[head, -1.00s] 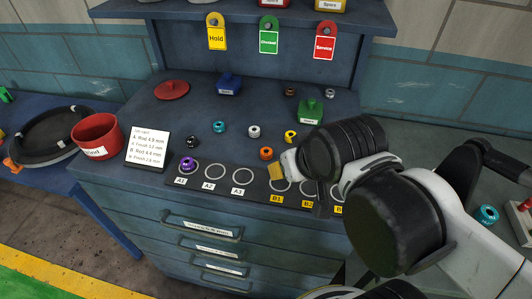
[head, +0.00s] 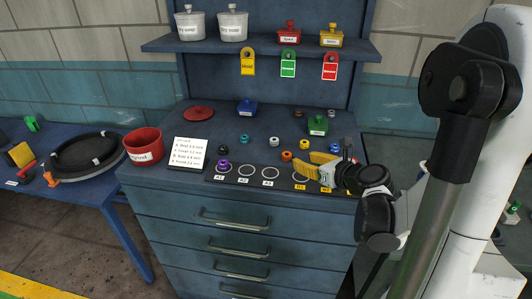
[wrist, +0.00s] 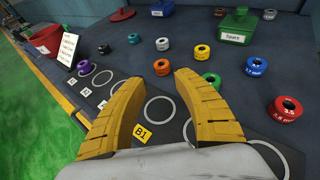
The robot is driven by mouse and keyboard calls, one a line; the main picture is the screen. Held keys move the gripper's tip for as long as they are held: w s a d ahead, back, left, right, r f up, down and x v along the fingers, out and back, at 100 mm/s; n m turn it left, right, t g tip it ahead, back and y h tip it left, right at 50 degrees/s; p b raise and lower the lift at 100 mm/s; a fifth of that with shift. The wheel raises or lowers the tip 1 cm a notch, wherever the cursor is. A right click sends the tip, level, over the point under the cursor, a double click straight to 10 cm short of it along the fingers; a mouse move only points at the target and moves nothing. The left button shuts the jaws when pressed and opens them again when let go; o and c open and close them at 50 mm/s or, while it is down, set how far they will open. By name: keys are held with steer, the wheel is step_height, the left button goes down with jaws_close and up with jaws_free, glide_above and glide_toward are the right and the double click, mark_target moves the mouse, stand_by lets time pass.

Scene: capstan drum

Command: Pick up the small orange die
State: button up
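The small orange die (head: 286,156), a ring with a dark hole, sits on the blue bench top just behind the row of marked circles. It also shows in the wrist view (wrist: 162,67), a little beyond the fingertips and between their lines. My gripper (head: 308,165) has yellow fingers and is open and empty. In the wrist view its two fingers (wrist: 160,84) stand apart above the dark strip near the B1 label, with no contact on the die visible.
A yellow die (wrist: 202,52), a green die (wrist: 211,78), a blue die (wrist: 256,66) and a red die (wrist: 285,109) stand to the right. A white die (wrist: 162,43) is behind. A purple die (head: 222,166) sits at A1. A card (head: 189,152) and red bin (head: 143,145) are left.

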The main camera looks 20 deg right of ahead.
mark_target(289, 156)
steer(key=b+x, duration=0.1)
steer(key=x, duration=0.2)
steer(key=b+x, duration=0.1)
steer(key=x, duration=0.3)
steer(key=b+x, duration=0.2)
steer(key=x, duration=0.2)
steer(key=shift+s+d+f, duration=0.15)
steer(key=shift+f, duration=0.15)
steer(key=shift+r, duration=0.1)
jaws_close()
